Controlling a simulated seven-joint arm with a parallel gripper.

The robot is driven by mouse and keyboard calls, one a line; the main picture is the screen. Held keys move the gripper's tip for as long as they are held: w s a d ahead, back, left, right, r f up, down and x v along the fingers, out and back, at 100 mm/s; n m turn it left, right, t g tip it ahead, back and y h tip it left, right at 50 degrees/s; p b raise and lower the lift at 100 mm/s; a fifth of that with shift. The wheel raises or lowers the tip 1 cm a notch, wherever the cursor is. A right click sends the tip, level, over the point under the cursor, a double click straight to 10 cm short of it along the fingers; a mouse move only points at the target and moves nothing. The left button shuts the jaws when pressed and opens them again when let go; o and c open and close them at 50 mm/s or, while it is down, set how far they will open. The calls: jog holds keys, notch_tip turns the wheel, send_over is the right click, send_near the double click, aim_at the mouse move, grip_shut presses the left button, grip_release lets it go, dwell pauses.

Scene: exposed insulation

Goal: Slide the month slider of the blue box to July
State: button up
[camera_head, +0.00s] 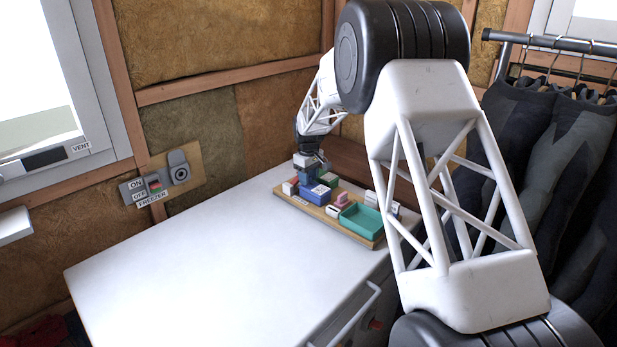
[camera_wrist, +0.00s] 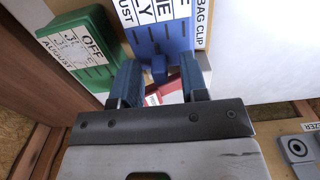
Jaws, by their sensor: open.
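The blue box (camera_head: 314,195) stands on a wooden board on the white worktop. In the wrist view the blue box (camera_wrist: 172,40) fills the upper middle, with a white month label partly cut off at the top edge; "AUGUST" is legible at its left. A small blue slider knob (camera_wrist: 158,70) sticks out at the box's near end. My gripper (camera_wrist: 158,66) is open, with one finger on each side of the knob; I cannot tell whether either touches it. In the head view my gripper (camera_head: 308,163) is above the back of the blue box, and the knob is hidden.
A red box (camera_wrist: 165,92) lies beyond the fingers. A teal tray (camera_head: 361,221) sits at the board's right. The white worktop (camera_head: 200,270) is clear at left and front.

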grip_shut()
jog(key=shift+w, duration=0.1)
grip_release()
dwell(0.3)
jog(key=shift+r, duration=0.1)
jog(key=shift+r, duration=3.8)
jog(key=shift+d, duration=0.1)
